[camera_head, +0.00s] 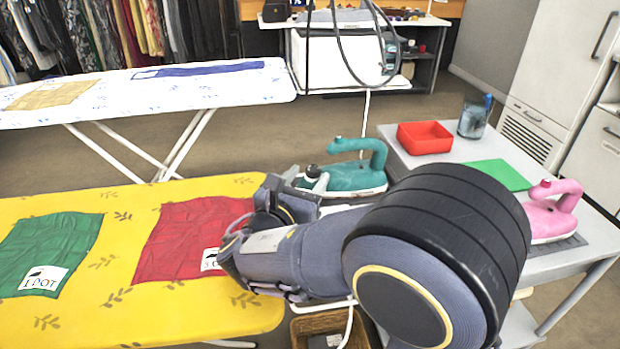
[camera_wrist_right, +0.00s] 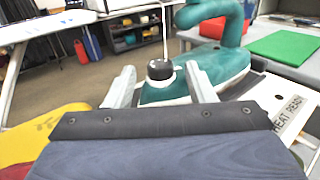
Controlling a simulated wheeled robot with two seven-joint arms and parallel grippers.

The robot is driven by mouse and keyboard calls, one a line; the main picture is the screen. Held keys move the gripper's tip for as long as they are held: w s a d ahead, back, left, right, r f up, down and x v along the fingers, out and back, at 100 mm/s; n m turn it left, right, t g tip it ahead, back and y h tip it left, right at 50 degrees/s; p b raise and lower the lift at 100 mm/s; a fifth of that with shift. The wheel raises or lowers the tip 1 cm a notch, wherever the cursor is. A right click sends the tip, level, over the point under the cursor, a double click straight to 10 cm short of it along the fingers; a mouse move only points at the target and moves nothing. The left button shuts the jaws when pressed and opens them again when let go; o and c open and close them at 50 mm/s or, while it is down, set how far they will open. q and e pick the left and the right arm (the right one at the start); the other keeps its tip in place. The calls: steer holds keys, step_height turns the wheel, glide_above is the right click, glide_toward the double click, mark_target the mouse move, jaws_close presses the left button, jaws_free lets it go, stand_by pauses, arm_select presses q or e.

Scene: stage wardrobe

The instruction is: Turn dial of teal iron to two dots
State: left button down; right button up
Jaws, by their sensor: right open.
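The teal iron (camera_head: 352,176) sits at the end of the ironing board, near the grey table, with its handle raised. In the right wrist view the iron (camera_wrist_right: 222,62) fills the upper middle. Its dial (camera_wrist_right: 160,70) has a black top and a pale base. My right gripper (camera_wrist_right: 160,88) is open, one finger on each side of the dial in that view; I cannot tell whether either finger touches it. In the head view my right gripper (camera_head: 292,188) is beside the iron's near left end. The dial's dot marks are not readable. My left gripper is not in view.
The yellow board (camera_head: 130,290) holds a green cloth (camera_head: 45,245) labelled 1 DOT and a red cloth (camera_head: 185,235) with a partly hidden label. The grey table (camera_head: 450,170) bears a red tray (camera_head: 424,138), a green mat (camera_head: 495,174) and a pink iron (camera_head: 550,215).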

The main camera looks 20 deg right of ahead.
steer(key=shift+x, duration=0.95)
steer(key=c, duration=1)
steer(key=shift+r+m+g+h+p, duration=0.2)
steer(key=shift+m+g+h+p, duration=0.15)
steer(key=shift+g+p, duration=0.2)
steer(key=m+g+h+p, duration=0.1)
steer(key=m+g+p, duration=0.2)
steer(key=g+p, duration=0.1)
steer(key=w+m+g+h+p, duration=0.1)
steer(key=m+g+p, duration=0.2)
steer(key=g+p, duration=0.2)
steer(key=m+g+h+p, duration=0.1)
steer(key=m+g+p, duration=0.2)
steer(key=g+p, duration=0.1)
steer(key=shift+w+a+g+h, duration=0.15)
steer(key=shift+a+g+h, duration=0.1)
steer(key=shift+h, duration=0.1)
steer(key=m+g+p, duration=0.1)
steer(key=g, duration=0.1)
steer(key=m+g+y+p, duration=0.1)
steer(key=m+g+p, duration=0.1)
steer(key=m+g+y+p, duration=0.1)
steer(key=g+p, duration=0.1)
steer(key=shift+w+d+f+m, duration=0.15)
steer(key=shift+w+m, duration=0.15)
steer(key=shift+m, duration=0.05)
steer(key=o, duration=1)
